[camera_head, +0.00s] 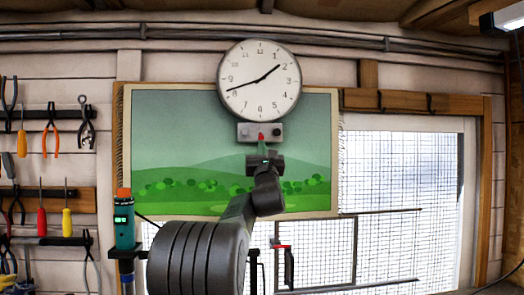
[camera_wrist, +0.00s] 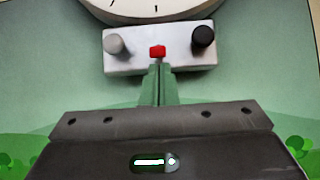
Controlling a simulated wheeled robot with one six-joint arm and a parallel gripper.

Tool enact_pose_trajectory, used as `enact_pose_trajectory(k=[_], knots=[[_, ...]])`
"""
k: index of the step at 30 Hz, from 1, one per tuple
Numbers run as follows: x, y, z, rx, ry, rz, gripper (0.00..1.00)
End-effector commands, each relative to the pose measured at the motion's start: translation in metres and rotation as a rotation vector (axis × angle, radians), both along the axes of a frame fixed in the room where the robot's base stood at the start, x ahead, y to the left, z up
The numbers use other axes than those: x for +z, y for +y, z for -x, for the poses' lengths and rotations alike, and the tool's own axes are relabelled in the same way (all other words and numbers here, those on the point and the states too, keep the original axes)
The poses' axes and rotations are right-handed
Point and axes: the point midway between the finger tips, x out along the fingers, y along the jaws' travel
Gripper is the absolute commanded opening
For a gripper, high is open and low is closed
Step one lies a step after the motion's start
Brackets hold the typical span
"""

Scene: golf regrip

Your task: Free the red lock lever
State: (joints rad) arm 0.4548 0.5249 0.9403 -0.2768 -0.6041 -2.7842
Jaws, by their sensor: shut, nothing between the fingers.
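The red lock lever (camera_wrist: 157,51) shows as a small red block at the middle of a pale metal plate (camera_wrist: 135,64) under the wall clock. A grey knob (camera_wrist: 114,44) is on the plate's left and a black knob (camera_wrist: 203,36) on its right. My gripper (camera_wrist: 158,67) has its green fingers shut together with nothing between them. Their tips are in front of the plate, just below the red lever in the picture; I cannot tell whether they touch it. In the head view the lever (camera_head: 261,136) shows just above my gripper (camera_head: 263,148), which hides the plate's lower middle.
The round white clock (camera_head: 259,81) hangs directly above the plate. A green landscape picture (camera_head: 180,130) covers the wall behind. Tools such as pliers (camera_head: 51,130) hang at the left, and a meshed window (camera_head: 405,180) is at the right. The space around the plate's sides looks clear.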

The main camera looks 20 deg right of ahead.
Motion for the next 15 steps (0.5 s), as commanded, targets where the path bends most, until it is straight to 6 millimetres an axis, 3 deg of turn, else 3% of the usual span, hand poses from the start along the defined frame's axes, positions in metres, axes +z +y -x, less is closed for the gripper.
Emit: enact_pose_trajectory(k=[15], knots=[[0.0017, 0.0003, 0.002, -0.001, 0.084, -0.022, 0.0]])
